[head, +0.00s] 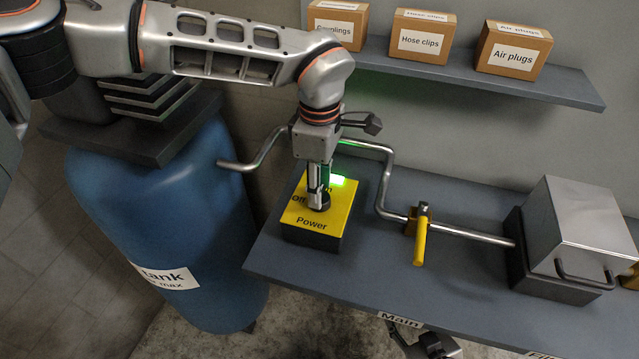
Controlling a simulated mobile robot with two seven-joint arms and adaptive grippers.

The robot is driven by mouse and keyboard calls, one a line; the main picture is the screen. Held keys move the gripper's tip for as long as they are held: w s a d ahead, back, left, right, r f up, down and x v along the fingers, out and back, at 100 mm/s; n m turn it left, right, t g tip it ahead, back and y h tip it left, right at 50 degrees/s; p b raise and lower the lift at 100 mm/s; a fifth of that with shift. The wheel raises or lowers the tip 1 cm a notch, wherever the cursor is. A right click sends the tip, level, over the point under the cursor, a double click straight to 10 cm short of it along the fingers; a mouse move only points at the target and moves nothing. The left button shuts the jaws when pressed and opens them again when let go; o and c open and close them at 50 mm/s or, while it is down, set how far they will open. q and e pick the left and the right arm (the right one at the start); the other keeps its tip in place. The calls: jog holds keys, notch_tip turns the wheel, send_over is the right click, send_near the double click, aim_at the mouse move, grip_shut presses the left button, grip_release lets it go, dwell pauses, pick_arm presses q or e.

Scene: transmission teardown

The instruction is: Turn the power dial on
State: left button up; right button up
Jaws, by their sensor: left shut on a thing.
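A yellow-topped power box (300,214) labelled Power stands near the left end of the grey bench. Its dark dial (319,204) sits in the middle of the yellow face. My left gripper (318,196) points down from above and is shut on the dial. The Off label shows left of the gripper; the On label at the top is partly hidden by it. A green light (338,181) glows at the box's back edge. The dial's pointing direction is hidden. A part of my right gripper (426,344) shows at the bottom edge, below the bench front; its jaws are unclear.
A bent metal pipe with a yellow-handled valve (420,240) runs right to a metal box (580,235) with a handle. A blue tank (170,210) stands left of the bench (370,275). A shelf (560,85) above holds labelled cartons (420,38).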

pick_arm(q)
jog(key=shift+r, duration=0.1)
dwell(0.3)
jog(key=o, duration=1.1)
notch_tip(320, 180, up, 12)
